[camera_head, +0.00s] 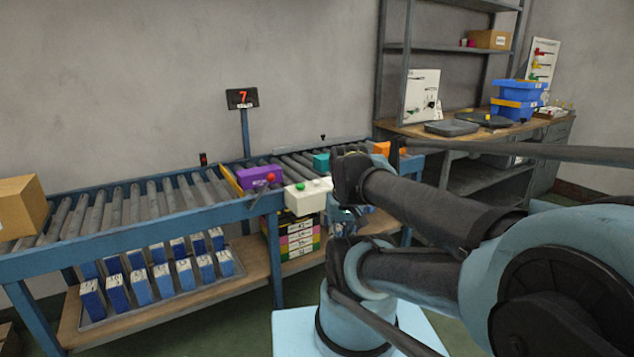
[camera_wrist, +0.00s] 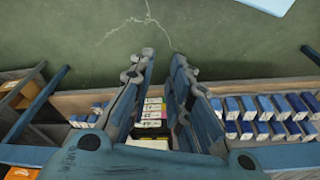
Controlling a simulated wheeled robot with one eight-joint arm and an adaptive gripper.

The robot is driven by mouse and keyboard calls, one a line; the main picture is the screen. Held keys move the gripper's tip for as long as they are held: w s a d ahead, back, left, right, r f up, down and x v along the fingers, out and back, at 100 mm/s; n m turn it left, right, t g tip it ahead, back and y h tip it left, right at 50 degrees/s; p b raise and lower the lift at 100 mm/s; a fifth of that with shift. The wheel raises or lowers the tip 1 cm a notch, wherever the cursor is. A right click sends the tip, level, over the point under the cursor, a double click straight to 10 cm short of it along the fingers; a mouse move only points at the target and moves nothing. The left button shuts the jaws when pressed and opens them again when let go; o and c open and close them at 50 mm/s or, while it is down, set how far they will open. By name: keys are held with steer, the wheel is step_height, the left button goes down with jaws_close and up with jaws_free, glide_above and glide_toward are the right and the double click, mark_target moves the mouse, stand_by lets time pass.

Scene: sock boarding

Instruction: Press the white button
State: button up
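A cream control box (camera_head: 305,199) is mounted at the front edge of the roller conveyor, left of my arm in the head view. A green button (camera_head: 300,186) shows on its top. A small pale spot beside the green one may be the white button, but it is too small to tell. In the wrist view my gripper (camera_wrist: 158,65) has its two fingers spread apart with nothing between them. A pale edge (camera_wrist: 149,144) near the finger bases may be the control box. In the head view my gripper is mostly hidden by the arm, low beside the box.
A brown carton (camera_head: 20,207) sits at far left. Blue boxes (camera_head: 142,287) and coloured cartons (camera_head: 300,238) fill the lower shelf.

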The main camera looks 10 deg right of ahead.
steer(key=w+r+m, duration=0.1)
steer(key=w+r, duration=0.3)
steer(key=w+r+m, duration=0.2)
steer(key=w+r, duration=0.2)
steer(key=shift+w+r+m, duration=0.1)
steer(key=shift+r+m, duration=0.05)
steer(key=shift+m, duration=0.15)
jaws_close()
step_height(320, 180, up, 9)
steer(key=m+g, duration=0.2)
steer(key=m, duration=0.8)
glide_above(316, 183)
steer(key=w, duration=0.1)
steer(key=shift+w+d+h, duration=0.2)
steer(key=shift+d+h, duration=0.1)
steer(key=shift+d, duration=0.15)
steer(key=f, duration=1.3)
steer(key=shift+w+d+f, duration=0.15)
steer(key=shift+d+f, duration=0.15)
steer(key=shift+f, duration=0.15)
